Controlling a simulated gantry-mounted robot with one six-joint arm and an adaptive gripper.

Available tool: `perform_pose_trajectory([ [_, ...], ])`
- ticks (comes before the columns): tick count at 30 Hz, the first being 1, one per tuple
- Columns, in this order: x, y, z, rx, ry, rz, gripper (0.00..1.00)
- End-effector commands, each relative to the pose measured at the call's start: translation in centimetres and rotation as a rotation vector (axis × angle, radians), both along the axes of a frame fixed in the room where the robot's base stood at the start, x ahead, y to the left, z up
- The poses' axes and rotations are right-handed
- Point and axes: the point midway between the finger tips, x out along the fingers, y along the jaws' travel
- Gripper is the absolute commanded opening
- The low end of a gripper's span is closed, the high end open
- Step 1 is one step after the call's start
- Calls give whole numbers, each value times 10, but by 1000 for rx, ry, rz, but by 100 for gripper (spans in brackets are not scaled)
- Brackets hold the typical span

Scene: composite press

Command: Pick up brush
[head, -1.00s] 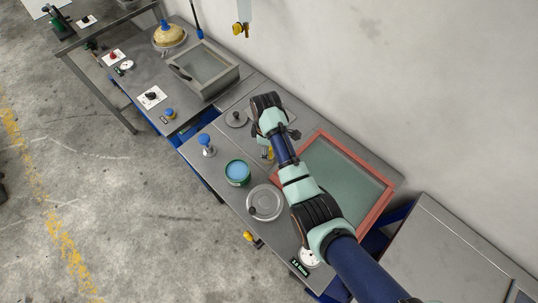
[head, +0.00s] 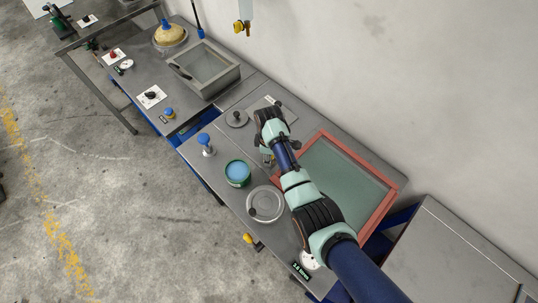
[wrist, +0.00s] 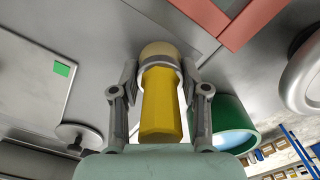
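The brush (wrist: 160,104) has a yellow handle, a grey band and a pale head. In the wrist view it lies between the two fingers of my gripper (wrist: 160,77), with its handle end towards the camera. The fingertips are on either side of the brush near the band. I cannot tell whether they touch it or a thin gap remains. In the head view my gripper (head: 266,157) is low over the bench, beside the red frame, and a little yellow of the brush shows at it.
A green tin with blue contents (head: 238,172) and a round lidded dish (head: 265,204) stand on the near side. The red frame (head: 389,210) lies to the right. A grey weight (head: 237,120) and a flat plate with a green tag (wrist: 62,69) are behind the gripper.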

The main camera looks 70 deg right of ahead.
Motion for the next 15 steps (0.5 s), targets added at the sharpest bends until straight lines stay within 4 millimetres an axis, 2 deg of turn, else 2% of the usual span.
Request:
perform_pose_trajectory([
  [1, 0, 0, 0, 0, 0, 0, 25],
  [4, 0, 0, 0, 0, 0, 0, 10],
  [11, 0, 0, 2, 0, 0, 0, 10],
  [15, 0, 0, 13, -1, -1, 0, 10],
])
